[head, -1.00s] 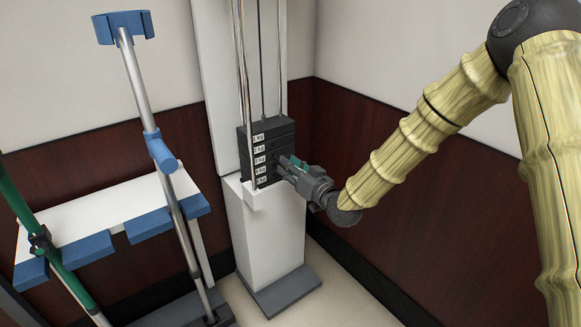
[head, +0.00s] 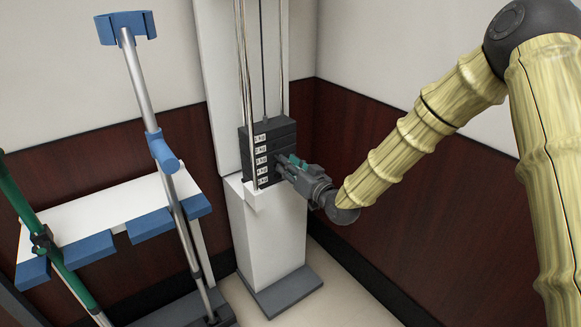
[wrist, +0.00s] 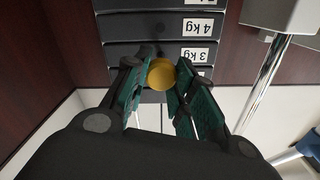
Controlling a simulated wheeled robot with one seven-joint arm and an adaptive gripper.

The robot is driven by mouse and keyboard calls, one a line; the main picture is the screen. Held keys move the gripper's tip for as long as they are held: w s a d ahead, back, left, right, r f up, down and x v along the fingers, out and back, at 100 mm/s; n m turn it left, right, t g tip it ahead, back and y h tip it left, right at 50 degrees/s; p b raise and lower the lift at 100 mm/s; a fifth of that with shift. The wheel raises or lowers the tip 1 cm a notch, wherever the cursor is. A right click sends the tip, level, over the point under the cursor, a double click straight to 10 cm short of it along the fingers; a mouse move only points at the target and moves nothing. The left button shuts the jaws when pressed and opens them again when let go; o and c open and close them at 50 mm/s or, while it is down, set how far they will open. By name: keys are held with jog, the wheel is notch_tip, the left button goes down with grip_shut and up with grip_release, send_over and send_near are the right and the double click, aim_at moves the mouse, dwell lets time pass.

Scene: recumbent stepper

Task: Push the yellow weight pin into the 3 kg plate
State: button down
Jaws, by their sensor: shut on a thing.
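The yellow weight pin (wrist: 160,73) shows as a round yellow head between the green-padded fingers of my gripper (wrist: 163,80) in the wrist view. My gripper is shut on it. In the head view my gripper (head: 289,164) is at the right part of the stack's front, and the pin cannot be made out. The 3 kg plate (wrist: 140,55) has its label upside down in the wrist view, right of the pin. The pin head overlaps this plate's lower picture edge. Its shaft is hidden behind the head, so I cannot tell whether it is in a hole.
The stack stands on a white pedestal (head: 264,235) with metal guide rods. Dark wall panels are behind.

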jog(key=shift+x, duration=2.3)
dwell(1.4)
dwell(0.6)
jog(key=c, duration=1.1)
grip_release()
jog(key=p+v, duration=0.2)
jog(key=v, duration=0.4)
